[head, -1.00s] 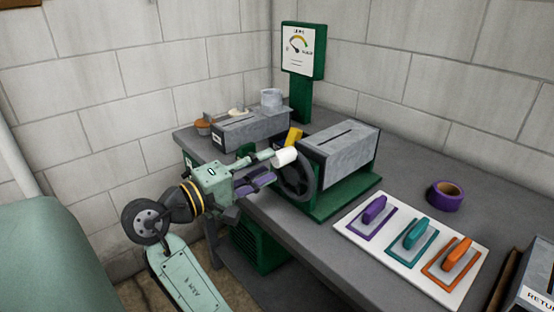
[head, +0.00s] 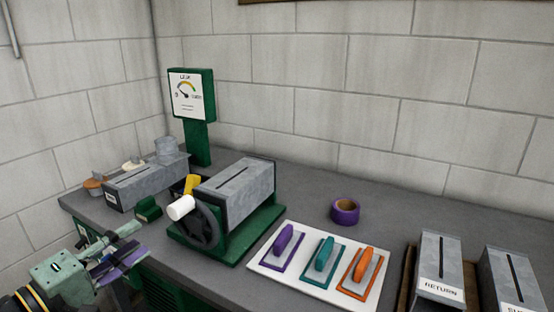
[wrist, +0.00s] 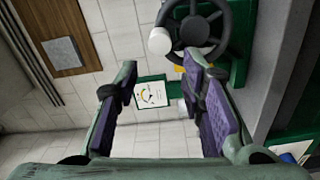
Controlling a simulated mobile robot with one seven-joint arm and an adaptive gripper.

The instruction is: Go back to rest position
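My gripper (head: 128,248) is at the lower left of the head view, in front of the bench. In the wrist view its two purple-padded fingers (wrist: 158,100) stand wide apart with nothing between them. The leak tester has a dark handwheel (head: 203,228) with a white knob (head: 181,207). A grey duct piece (head: 236,190) sits on its green base. The wheel (wrist: 192,32) also shows beyond my fingers in the wrist view, apart from them. The gauge board (head: 192,96) stands on a green post behind.
The bench (head: 400,210) also carries a white board (head: 262,262) with purple, teal and orange handled tools, a purple tape roll (head: 345,211), and a second duct piece (head: 145,182) at left. A duct labelled RETURN (head: 440,268) and another duct (head: 512,282) stand at right. Block walls close the back.

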